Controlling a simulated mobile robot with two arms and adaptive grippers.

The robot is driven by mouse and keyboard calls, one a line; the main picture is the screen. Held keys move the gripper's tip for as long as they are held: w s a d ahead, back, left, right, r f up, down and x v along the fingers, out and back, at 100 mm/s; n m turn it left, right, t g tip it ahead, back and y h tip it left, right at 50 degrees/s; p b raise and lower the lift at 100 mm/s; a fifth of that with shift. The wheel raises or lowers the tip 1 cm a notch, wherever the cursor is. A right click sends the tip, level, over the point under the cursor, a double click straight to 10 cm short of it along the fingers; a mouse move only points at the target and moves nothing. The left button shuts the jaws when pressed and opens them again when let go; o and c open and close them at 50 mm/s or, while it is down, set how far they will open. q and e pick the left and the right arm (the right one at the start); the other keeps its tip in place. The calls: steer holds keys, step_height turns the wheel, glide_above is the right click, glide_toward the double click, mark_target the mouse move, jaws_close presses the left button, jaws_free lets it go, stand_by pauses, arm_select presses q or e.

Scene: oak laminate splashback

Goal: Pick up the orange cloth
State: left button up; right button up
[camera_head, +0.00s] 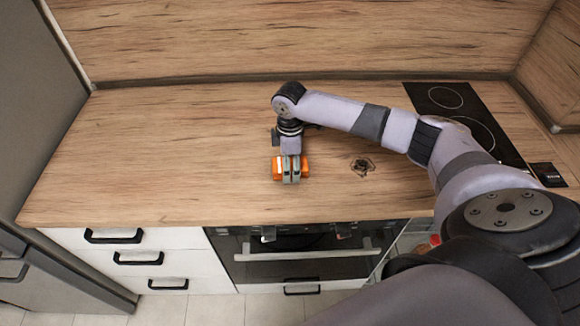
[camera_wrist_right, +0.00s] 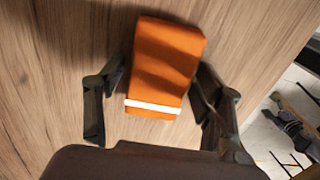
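The orange cloth (camera_head: 278,168) lies folded on the wooden worktop, partly hidden under my right gripper (camera_head: 291,176) in the head view. In the right wrist view the cloth (camera_wrist_right: 167,55) is a thick folded rectangle with a white stripe near its lower end. My right gripper (camera_wrist_right: 160,88) is open there, with one dark finger on each side of the cloth's lower part. A narrow gap shows at the left finger; the right finger is very close to the cloth, and I cannot tell whether it touches. My left gripper is not in view.
The worktop (camera_head: 150,150) is clear to the left. A black hob (camera_head: 440,97) lies at the right, with a small dark item (camera_head: 548,174) near it. A dark knot-like mark (camera_head: 362,166) shows right of the gripper. The wooden splashback (camera_head: 300,40) rises behind.

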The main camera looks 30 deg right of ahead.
steer(key=c, duration=0.8)
steer(key=shift+r, duration=0.15)
steer(key=shift+c, duration=0.2)
step_height(320, 180, up, 20)
steer(key=b, duration=0.3)
steer(key=o, duration=0.6)
steer(key=c, duration=0.5)
steer(key=shift+f, duration=0.2)
